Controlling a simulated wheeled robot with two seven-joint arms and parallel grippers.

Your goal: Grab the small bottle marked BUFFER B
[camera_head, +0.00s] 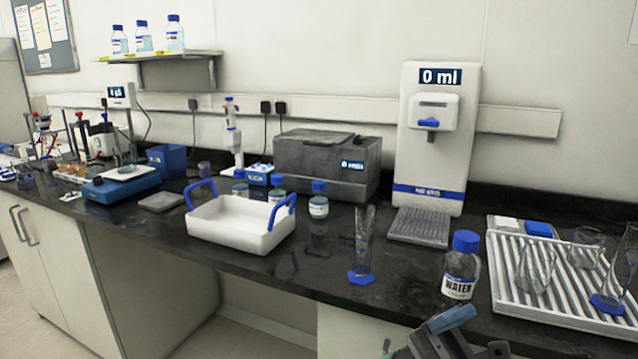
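Three small clear bottles with blue caps stand on the black bench behind and beside the white tray: a right one (319,205), a middle one (277,186) and a left one (240,188). Their labels are too small to read, so I cannot tell which is BUFFER B. The tray hides the lower parts of the middle and left bottles. Part of what looks like my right gripper (468,343) shows at the bottom edge, in front of the WATER bottle and far from the small bottles. My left gripper is not in view.
The white tray (240,236) with blue handles stands before the small bottles. A blue-footed glass cylinder (362,250), the WATER bottle (460,272) and a ribbed drying rack (510,290) with glassware stand to the right. A grey machine (315,165) and a dispenser (432,150) stand behind.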

